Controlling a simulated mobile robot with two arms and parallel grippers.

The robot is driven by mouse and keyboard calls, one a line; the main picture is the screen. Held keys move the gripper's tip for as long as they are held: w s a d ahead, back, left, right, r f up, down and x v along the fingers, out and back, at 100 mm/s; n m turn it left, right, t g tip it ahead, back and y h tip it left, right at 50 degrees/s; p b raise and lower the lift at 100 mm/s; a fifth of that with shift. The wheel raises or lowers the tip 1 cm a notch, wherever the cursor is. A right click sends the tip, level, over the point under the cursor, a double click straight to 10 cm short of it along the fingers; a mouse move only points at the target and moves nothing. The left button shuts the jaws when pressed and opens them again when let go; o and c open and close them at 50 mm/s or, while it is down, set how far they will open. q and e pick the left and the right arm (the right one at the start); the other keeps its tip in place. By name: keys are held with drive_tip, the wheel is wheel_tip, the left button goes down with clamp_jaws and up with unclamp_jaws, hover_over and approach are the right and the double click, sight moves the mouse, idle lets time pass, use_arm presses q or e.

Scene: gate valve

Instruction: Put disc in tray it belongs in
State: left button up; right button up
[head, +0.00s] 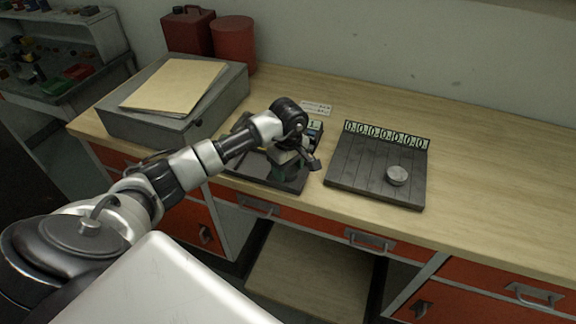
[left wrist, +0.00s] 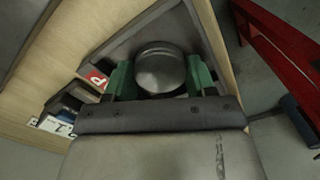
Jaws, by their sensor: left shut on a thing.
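My left gripper (head: 288,170) is over the left dark tray (head: 240,171). In the left wrist view its green fingers (left wrist: 160,78) are shut on a round grey metal disc (left wrist: 160,66). The tray surface lies below the disc; I cannot tell whether they touch. In the head view the gripper and arm hide the held disc and much of this tray. The right dark tray (head: 362,160) has a row of round symbols on its back plate (head: 386,135). Another grey disc (head: 397,175) lies on its right part. My right gripper is not in view.
A grey box with folders (head: 175,84) stands left of the trays. A red can (head: 190,32) and a red cylinder (head: 234,41) are behind it. A small label card (head: 316,108) lies on the wooden bench (head: 490,165). The bench right of the trays is clear.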

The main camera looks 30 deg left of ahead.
sight(288, 169)
use_arm(q)
drive_tip(key=shift+f, duration=0.15)
drive_tip(key=o, duration=0.9)
drive_tip(key=shift+o, duration=0.2)
drive_tip(key=shift+r, duration=0.2)
wheel_tip(288, 169, up, 12)
drive_tip(key=b, duration=0.3)
drive_tip(key=shift+b, duration=0.3)
